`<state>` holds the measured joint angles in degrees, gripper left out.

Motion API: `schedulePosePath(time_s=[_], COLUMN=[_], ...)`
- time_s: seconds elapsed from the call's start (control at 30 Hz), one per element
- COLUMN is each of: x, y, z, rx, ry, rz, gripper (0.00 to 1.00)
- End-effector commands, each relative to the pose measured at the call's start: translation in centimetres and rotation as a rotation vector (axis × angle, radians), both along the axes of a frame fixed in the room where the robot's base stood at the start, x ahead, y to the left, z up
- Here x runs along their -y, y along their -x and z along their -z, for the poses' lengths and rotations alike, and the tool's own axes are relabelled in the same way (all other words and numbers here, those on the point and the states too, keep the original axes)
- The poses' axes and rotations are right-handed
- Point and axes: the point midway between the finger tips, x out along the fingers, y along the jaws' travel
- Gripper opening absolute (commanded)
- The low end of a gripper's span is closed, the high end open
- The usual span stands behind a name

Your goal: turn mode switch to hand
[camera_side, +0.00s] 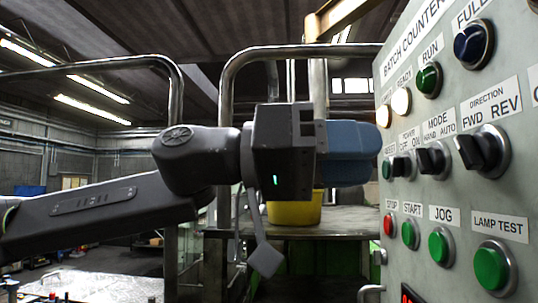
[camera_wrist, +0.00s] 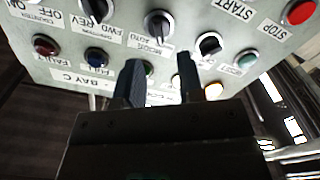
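The mode switch (camera_side: 432,158) is a black rotary knob on the grey panel, under a label reading MODE, HAND, AUTO. It also shows in the wrist view (camera_wrist: 158,24), where the panel is upside down. I cannot tell surely which position its handle points to. My gripper (camera_side: 376,153) has blue fingers and is left of the panel, pointing toward it at about the switch's height. In the wrist view, my gripper (camera_wrist: 160,60) is open with nothing between its fingers. The switch appears beyond the gap between the fingertips, apart from them.
The power switch (camera_side: 403,166) is close left of the mode switch, and the direction switch (camera_side: 484,151) is close right. The run lamp (camera_side: 428,80) is above. The start button (camera_side: 409,233) and jog button (camera_side: 438,246) are below. A yellow container (camera_side: 295,210) stands behind my gripper.

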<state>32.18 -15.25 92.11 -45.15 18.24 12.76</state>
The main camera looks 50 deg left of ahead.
Motion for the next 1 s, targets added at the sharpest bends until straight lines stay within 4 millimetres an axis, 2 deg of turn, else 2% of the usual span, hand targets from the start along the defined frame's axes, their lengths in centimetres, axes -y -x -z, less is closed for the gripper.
schedulePosePath(time_s=[0.2,0.4,0.6,1.0], x=[-3.7,-5.7,-6.4,-6.4], y=[3.6,5.7,6.4,6.4], z=[-0.1,0.0,0.1,0.0], rx=[0.003,0.001,-0.001,-0.001], ry=[0.002,0.001,-0.001,-0.001], rz=[-0.003,-0.002,0.000,0.001], gripper=[0.35,0.35,0.35,0.35])
